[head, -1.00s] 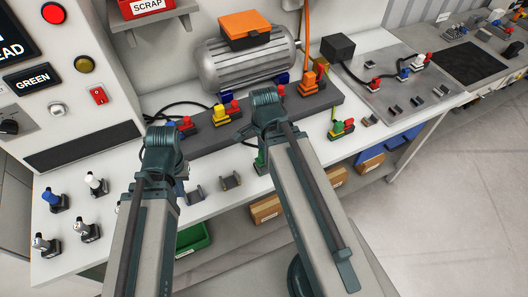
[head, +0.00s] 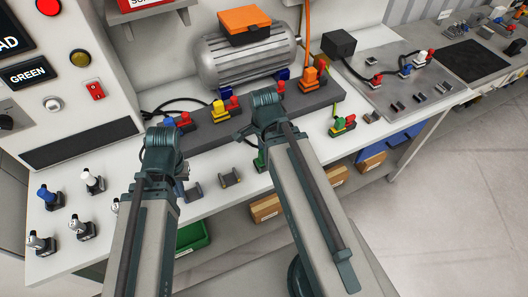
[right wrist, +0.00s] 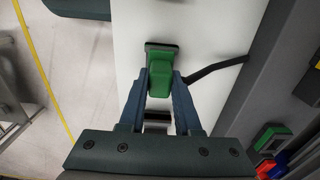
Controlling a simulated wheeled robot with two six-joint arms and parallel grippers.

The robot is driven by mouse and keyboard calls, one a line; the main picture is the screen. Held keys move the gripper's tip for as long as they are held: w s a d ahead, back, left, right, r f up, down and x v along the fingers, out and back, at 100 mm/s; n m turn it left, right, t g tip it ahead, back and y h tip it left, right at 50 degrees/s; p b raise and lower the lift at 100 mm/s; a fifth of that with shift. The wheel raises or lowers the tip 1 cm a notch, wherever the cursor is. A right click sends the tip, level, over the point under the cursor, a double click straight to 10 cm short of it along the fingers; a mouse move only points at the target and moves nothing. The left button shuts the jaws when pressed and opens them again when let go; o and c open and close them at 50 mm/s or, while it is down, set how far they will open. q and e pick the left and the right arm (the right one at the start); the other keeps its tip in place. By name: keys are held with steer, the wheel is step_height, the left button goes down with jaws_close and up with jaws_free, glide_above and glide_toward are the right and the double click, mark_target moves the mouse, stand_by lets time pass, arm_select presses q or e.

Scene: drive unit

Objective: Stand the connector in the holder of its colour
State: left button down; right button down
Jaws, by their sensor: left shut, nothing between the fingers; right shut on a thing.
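A green connector (right wrist: 160,78) is between the fingers of my right gripper (right wrist: 161,82) in the right wrist view. The gripper is shut on it. A dark base or clip shows at its far end, and I cannot tell whether it is seated in anything. In the head view a bit of green (head: 261,159) shows below the right arm's end, which hides most of it. My left gripper (head: 182,172) is low over the table's front, mostly hidden behind its own arm; it is shut and empty. Small grey holders (head: 230,178) stand between the two arms; their colour marks are unclear.
A grey block with coloured plugs (head: 205,133) runs behind the grippers, below a motor (head: 247,62). A green-and-red plug (head: 343,124) sits to the right. Several blue- or white-topped pieces (head: 92,181) stand at left. A panel sign reads GREEN (head: 28,73).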

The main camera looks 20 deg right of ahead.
steer(key=c, duration=0.5)
jaws_free()
arm_select(q)
steer(key=shift+r, duration=0.1)
arm_select(e)
steer(key=shift+r, duration=0.1)
arm_select(q)
step_height(320, 180, up, 14)
steer(key=p, duration=1.3)
steer(key=shift+f+p, duration=0.2)
steer(key=shift+p, duration=0.2)
arm_select(e)
step_height(320, 180, up, 14)
steer(key=shift+f, duration=0.2)
arm_select(q)
steer(key=shift+r, duration=0.1)
step_height(320, 180, up, 5)
steer(key=p, duration=0.5)
arm_select(e)
step_height(320, 180, up, 5)
steer(key=shift+f, duration=0.1)
arm_select(q)
steer(key=shift+f, duration=0.25)
arm_select(e)
steer(key=shift+a, duration=0.1)
